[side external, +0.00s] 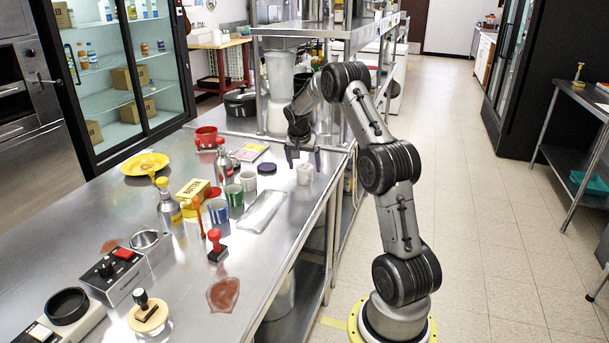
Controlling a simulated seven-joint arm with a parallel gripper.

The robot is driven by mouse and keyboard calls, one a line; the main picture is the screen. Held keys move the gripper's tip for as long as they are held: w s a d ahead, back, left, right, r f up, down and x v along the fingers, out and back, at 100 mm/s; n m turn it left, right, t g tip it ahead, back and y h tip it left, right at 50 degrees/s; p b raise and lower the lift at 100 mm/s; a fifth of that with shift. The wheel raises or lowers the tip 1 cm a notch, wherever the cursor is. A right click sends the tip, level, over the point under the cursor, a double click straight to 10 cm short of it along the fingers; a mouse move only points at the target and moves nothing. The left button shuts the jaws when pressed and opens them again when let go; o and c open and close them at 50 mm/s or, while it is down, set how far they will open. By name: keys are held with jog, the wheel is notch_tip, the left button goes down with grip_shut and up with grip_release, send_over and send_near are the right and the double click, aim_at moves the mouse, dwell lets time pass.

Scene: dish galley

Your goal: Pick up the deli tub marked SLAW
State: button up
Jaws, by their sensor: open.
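A small white tub (304,174) stands upright on the steel counter near its right edge, and I cannot read any marking on it. My gripper (303,160) points down just above this tub, with its two dark fingers apart, one toward each side of the tub. The gripper is open and holds nothing. I cannot tell whether the fingertips reach below the tub's rim. Several other cup-like containers stand to the left: a whitish one (248,181), a green one (234,196) and a blue one (218,211). No SLAW lettering is legible.
A dark round lid (267,168) and a pale flat tray (261,212) lie left of the tub. A steel shelf rises behind.

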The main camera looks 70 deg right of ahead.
jog(key=shift+x, duration=1.1)
jog(key=c, duration=1.4)
